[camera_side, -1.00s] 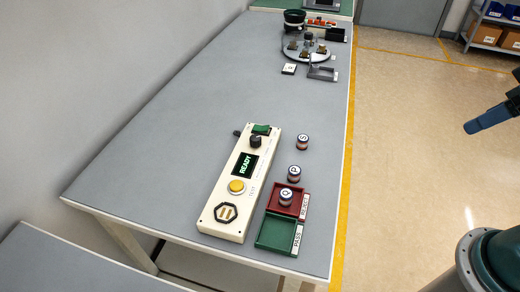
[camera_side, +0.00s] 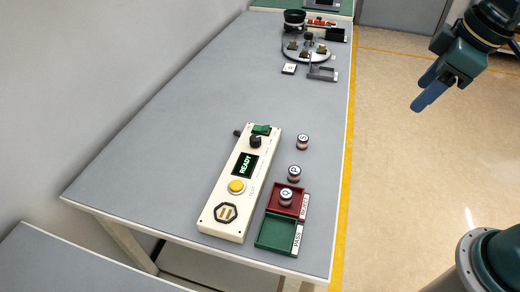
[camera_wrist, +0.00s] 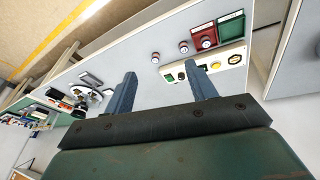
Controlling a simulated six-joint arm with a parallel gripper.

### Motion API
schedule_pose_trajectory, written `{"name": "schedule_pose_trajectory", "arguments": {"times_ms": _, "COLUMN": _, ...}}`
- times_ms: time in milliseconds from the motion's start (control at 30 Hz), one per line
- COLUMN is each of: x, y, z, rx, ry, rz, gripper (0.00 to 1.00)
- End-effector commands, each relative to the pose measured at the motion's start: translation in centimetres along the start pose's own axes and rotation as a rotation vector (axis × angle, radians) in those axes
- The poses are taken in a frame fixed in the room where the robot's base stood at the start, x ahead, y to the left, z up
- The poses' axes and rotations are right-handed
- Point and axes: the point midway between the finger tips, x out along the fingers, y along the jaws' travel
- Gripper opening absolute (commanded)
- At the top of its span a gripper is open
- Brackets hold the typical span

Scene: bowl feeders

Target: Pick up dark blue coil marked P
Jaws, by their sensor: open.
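The coil marked P (camera_side: 294,173) stands upright on the grey table, just behind the red reject tray (camera_side: 303,203). Its sides show dark and light bands. In the wrist view the middle coil of the row (camera_wrist: 183,47) appears to be it, its letter too small to read. A coil marked S (camera_side: 302,142) stands farther back. A coil marked Q (camera_side: 286,197) sits in the red tray. My gripper (camera_side: 421,92) is open and empty, above the floor to the right of the table, well away from the coils. Its two blue fingers (camera_wrist: 165,72) also show in the wrist view.
A cream test box (camera_side: 240,180) with a READY screen and yellow button stands left of the coils. A green pass tray (camera_side: 276,234) is in front of the red tray. A round feeder plate (camera_side: 305,48) is at the far end. The table's middle is clear.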

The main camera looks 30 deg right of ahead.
Motion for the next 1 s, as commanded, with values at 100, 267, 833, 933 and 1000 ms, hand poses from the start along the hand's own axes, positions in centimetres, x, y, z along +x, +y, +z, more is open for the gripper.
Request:
{"name": "schedule_pose_trajectory", "arguments": {"times_ms": 100, "x": 1.6, "y": 0.1, "z": -2.2, "rx": -0.11, "ry": -0.031, "rz": -0.024, "gripper": 0.56}}
{"name": "schedule_pose_trajectory", "arguments": {"times_ms": 267, "x": 3.8, "y": 0.0, "z": -4.9, "rx": -0.254, "ry": -0.066, "rz": -0.056, "gripper": 0.56}}
{"name": "schedule_pose_trajectory", "arguments": {"times_ms": 833, "x": 14.9, "y": -2.7, "z": -12.7, "rx": -0.771, "ry": -0.167, "rz": -0.193, "gripper": 0.56}}
{"name": "schedule_pose_trajectory", "arguments": {"times_ms": 933, "x": 17.1, "y": -3.5, "z": -13.6, "rx": -0.857, "ry": -0.18, "rz": -0.219, "gripper": 0.56}}
{"name": "schedule_pose_trajectory", "arguments": {"times_ms": 1000, "x": 18.5, "y": -4.1, "z": -14.0, "rx": -0.91, "ry": -0.188, "rz": -0.235, "gripper": 0.56}}
